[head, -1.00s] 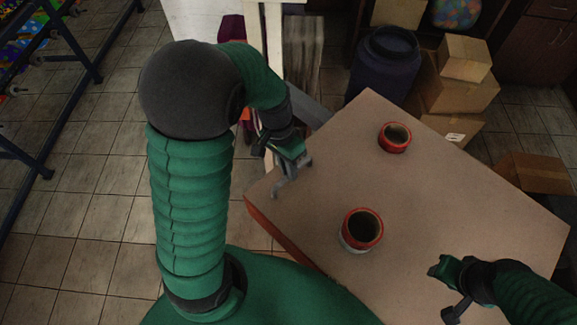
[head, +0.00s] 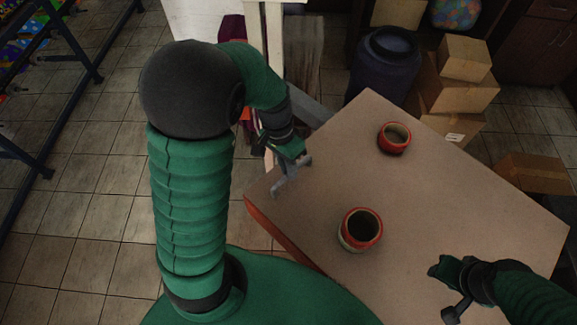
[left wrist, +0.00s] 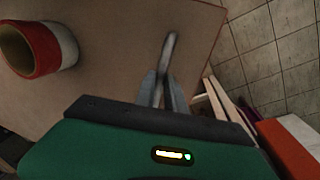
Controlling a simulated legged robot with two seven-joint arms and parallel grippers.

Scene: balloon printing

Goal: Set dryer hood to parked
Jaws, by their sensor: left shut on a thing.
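My left gripper (head: 294,168) is over the left edge of the brown table, its fingers pointing down. In the left wrist view, the two grey fingers (left wrist: 160,91) are together on a thin grey handle-like bar (left wrist: 169,48), which sticks out beyond the tips. The bar's lower end also shows in the head view (head: 279,187). I cannot tell what this bar is joined to. No dryer hood can be clearly made out. My right gripper (head: 438,267) is low at the right, over the table; its finger gap is not clear.
A blue rack (head: 62,115) is at the far left. The tiled floor between is clear.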

